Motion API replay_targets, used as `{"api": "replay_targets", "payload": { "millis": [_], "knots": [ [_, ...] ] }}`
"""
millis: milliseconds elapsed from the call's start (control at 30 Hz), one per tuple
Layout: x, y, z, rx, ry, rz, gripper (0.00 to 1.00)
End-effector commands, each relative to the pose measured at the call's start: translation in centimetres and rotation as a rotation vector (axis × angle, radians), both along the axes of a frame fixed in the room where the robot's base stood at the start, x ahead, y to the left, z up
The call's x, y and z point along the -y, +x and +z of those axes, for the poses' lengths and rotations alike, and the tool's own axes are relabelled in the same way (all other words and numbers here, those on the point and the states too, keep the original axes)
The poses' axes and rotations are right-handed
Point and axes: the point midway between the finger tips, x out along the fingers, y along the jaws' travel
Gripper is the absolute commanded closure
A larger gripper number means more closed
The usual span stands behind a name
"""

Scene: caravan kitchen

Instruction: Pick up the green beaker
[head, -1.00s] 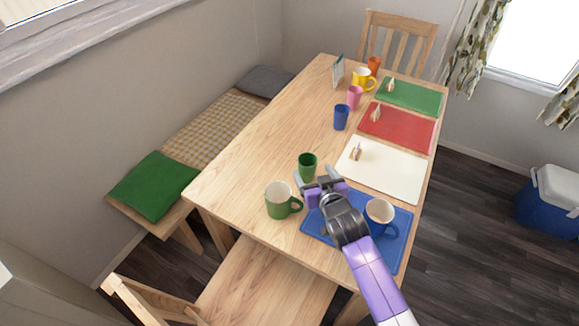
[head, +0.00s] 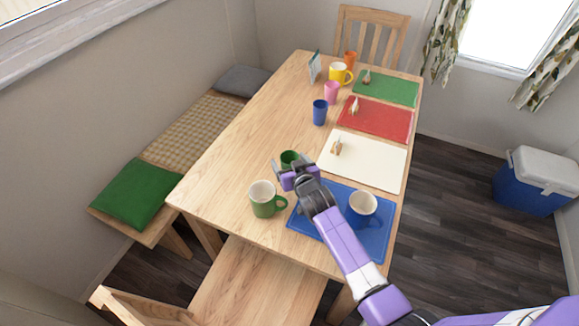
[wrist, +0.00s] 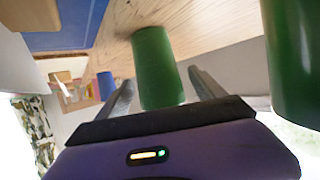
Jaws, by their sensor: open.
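The green beaker (head: 289,158) stands upright on the wooden table (head: 232,150), partly hidden behind my gripper in the head view. In the wrist view the green beaker (wrist: 157,68) lies between the two fingers of my gripper (wrist: 162,88). The fingers are apart, one on each side, with gaps visible beside the beaker. In the head view my gripper (head: 284,171) is low over the table, at the near side of the beaker.
A green mug (head: 263,200) stands close to the gripper's left; it fills the wrist view's right edge (wrist: 292,60). A blue mug (head: 362,207) stands on a blue mat (head: 340,238) to the right. A blue beaker (head: 320,112) stands farther back. The table's left part is clear.

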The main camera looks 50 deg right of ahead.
Motion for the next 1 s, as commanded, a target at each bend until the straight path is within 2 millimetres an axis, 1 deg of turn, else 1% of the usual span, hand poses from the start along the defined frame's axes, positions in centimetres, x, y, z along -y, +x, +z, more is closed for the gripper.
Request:
{"api": "replay_targets", "payload": {
  "millis": [133,167,200,267,300,467,500,767,867,1000],
  "knots": [
    [0.0,0.0,0.0,0.000,0.000,0.000,0.22],
    [0.0,0.0,0.0,0.000,0.000,0.000,0.26],
    [0.0,0.0,0.0,0.000,0.000,0.000,0.33],
    [0.0,0.0,0.0,0.000,0.000,0.000,0.45],
    [0.0,0.0,0.0,0.000,0.000,0.000,0.53],
    [0.0,0.0,0.0,0.000,0.000,0.000,0.85],
    [0.0,0.0,0.0,0.000,0.000,0.000,0.86],
    [0.0,0.0,0.2,0.000,0.001,0.000,0.86],
    [0.0,0.0,0.7,0.001,0.002,-0.001,0.86],
    [0.0,0.0,2.5,0.003,-0.001,0.000,0.86]
  ]
}}
